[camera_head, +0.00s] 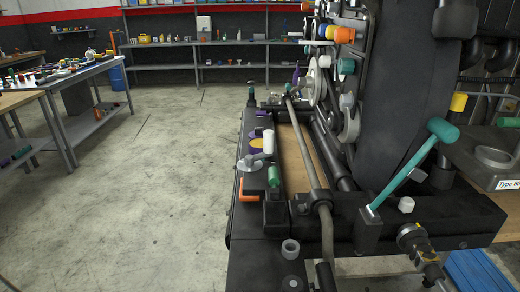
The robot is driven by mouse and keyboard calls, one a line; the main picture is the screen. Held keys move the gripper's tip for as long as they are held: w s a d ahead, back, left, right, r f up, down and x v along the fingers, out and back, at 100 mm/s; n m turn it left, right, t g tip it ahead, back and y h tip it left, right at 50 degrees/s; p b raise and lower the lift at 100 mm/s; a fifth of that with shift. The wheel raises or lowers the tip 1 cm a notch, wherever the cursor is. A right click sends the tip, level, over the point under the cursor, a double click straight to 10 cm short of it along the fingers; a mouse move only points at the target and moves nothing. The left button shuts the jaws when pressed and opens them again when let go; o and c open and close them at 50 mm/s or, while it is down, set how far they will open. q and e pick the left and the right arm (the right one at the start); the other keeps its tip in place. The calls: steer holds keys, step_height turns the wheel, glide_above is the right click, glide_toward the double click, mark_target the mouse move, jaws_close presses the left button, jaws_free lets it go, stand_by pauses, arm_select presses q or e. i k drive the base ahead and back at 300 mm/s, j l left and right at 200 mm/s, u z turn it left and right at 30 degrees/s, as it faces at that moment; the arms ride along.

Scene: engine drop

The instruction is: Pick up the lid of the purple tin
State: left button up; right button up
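On the black workbench left of the engine block, a low round purple thing with a yellow-orange top (257,142) may be the purple tin; it is too small to tell whether the yellow part is its lid. A small purple piece (262,113) lies just beyond it. A white cylinder (268,141) stands close on its right. A silver flanged part (256,160) lies on the near side and hides some of it. Neither of my grippers can be made out in this view.
A green cylinder (274,176) and an orange-edged black block (248,188) lie nearer. A metal bar (305,145) runs along the bench's right. A teal-headed hammer (410,167) stands tilted at right. A grey ring (290,249) is at the front. Open floor (170,190) lies left.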

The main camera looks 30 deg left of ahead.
mark_target(258, 132)
steer(key=k+j+z, duration=0.15)
steer(key=j+z, duration=0.2)
steer(key=k+j+z, duration=0.2)
steer(key=j+z, duration=0.35)
steer(key=z, duration=0.3)
steer(key=k+j+z, duration=0.1)
steer(key=z, duration=0.3)
steer(key=k+j+z, duration=0.1)
steer(key=z, duration=0.35)
steer(key=k+j+z, duration=0.1)
steer(key=z, duration=0.35)
steer(key=k+j+z, duration=0.1)
steer(key=z, duration=0.4)
steer(key=k+z, duration=0.2)
steer(key=z, duration=0.25)
steer(key=k+j+z, duration=0.1)
steer(key=z, duration=0.25)
steer(key=k+z, duration=0.5)
steer(key=z, duration=0.25)
steer(key=k+j+z, duration=0.1)
steer(key=k+z, duration=0.2)
steer(key=k, duration=0.65)
steer(key=k+u, duration=0.35)
steer(key=k+j+u, duration=0.2)
steer(key=k+u, duration=0.15)
steer(key=k, duration=0.05)
